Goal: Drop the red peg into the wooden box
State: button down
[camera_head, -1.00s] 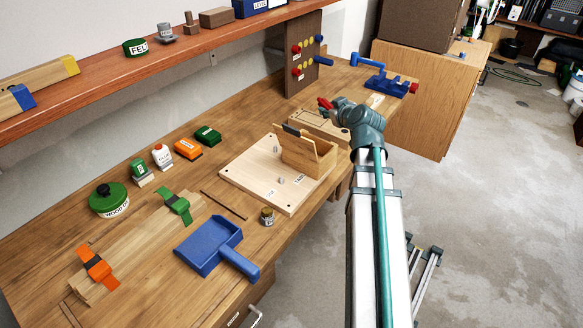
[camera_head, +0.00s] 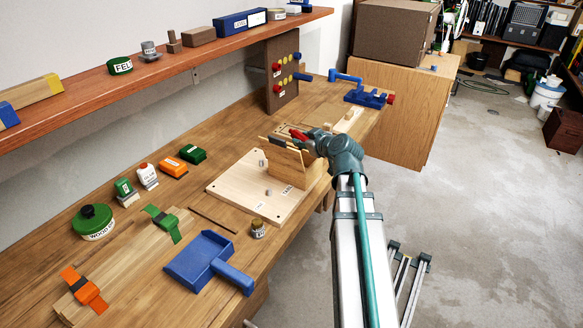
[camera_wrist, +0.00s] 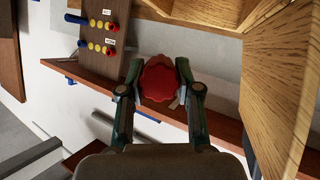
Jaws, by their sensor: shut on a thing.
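The red peg (camera_head: 299,134) is held in my gripper (camera_head: 305,140), beside the top of the wooden box at its back right. In the wrist view the round red end of the peg (camera_wrist: 158,80) shows between the two fingers of my gripper (camera_wrist: 160,88), which are shut on it. The wooden box (camera_head: 287,170) stands on a light wooden board with its lid up; its inside is mostly hidden in the head view. In the wrist view light wood that looks like the box (camera_wrist: 280,80) fills the right side, close to the fingers.
The light board (camera_head: 235,188) has small grey pieces on it. A brown panel with red, yellow and blue pegs (camera_head: 270,95) stands behind. A blue vise (camera_head: 366,97) is at the far end. A blue dustpan (camera_head: 200,258) lies in front. A shelf (camera_head: 170,62) runs along the wall.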

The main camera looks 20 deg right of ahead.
jog(key=shift+f, duration=0.4)
jog(key=c, duration=0.7)
grip_release()
jog(key=shift+s, duration=0.15)
jog(key=v, duration=0.7)
jog(key=shift+s+r, duration=0.1)
jog(key=shift+d, duration=0.1)
